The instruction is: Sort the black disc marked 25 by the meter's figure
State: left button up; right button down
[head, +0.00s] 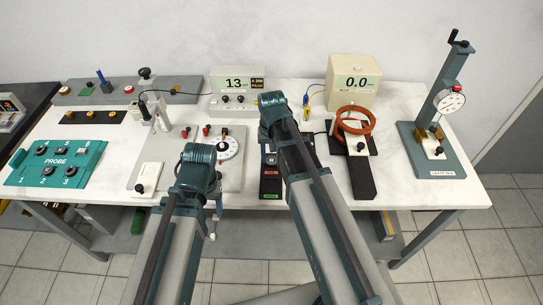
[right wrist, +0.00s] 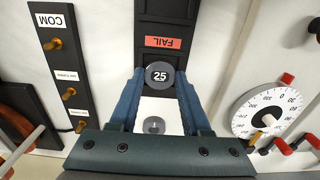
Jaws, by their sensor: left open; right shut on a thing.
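The black disc marked 25 (right wrist: 159,77) is held between the blue fingertips of my right gripper (right wrist: 160,86), which is shut on it. In the right wrist view the disc is over the black tray (right wrist: 183,12), beside its red FAIL label (right wrist: 163,43), which reads upside down. I cannot tell whether the disc touches the tray. In the head view my right arm partly covers that tray (head: 270,187). The left meter (head: 237,84) reads 1.3 and the right meter (head: 353,82) reads 0.0. My left gripper (head: 217,195) is open, its fingers mostly hidden by its arm.
A white dial (head: 228,148) lies left of the tray. An orange coil (head: 355,120) on a black base and a crank stand with a gauge (head: 450,102) are at the right. A teal PROBE panel (head: 56,163) is at the left. Bare white table shows near the right front.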

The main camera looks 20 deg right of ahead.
jog(key=shift+f, duration=0.2)
dwell(0.6)
jog(key=shift+c, duration=1.4)
grip_release()
jog(key=c, duration=0.5)
jog(key=shift+r, duration=0.1)
notch_tip(320, 180, up, 4)
jog(key=p, duration=0.4)
jog(key=shift+r, duration=0.25)
jog(key=o, duration=0.5)
